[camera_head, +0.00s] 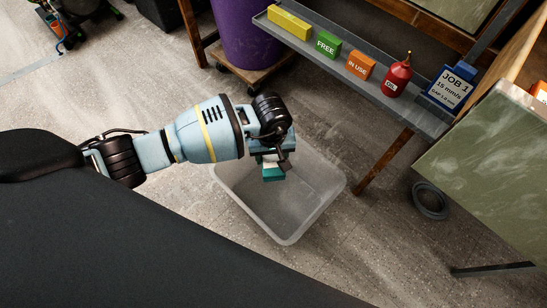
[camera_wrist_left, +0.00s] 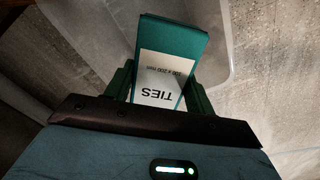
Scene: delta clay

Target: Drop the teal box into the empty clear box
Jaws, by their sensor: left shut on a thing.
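The teal box (camera_head: 272,173) has a white label reading TIES, which shows upside down in the left wrist view (camera_wrist_left: 170,62). My left gripper (camera_head: 275,158) is shut on it, with a finger on either side of the box (camera_wrist_left: 158,92). The clear box (camera_head: 306,214) sits on the floor and looks empty inside. In the head view the teal box appears over the clear box's far left part, apparently held above it. The arm hides part of the clear box's far rim. My right gripper is not in view.
A grey shelf (camera_head: 430,122) at the back holds a yellow block (camera_head: 289,22), a green FREE block (camera_head: 326,45), an orange IN USE block (camera_head: 359,66), a red oil bottle (camera_head: 398,75) and a JOB 1 sign (camera_head: 451,88). A purple bin (camera_head: 245,35) stands behind.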

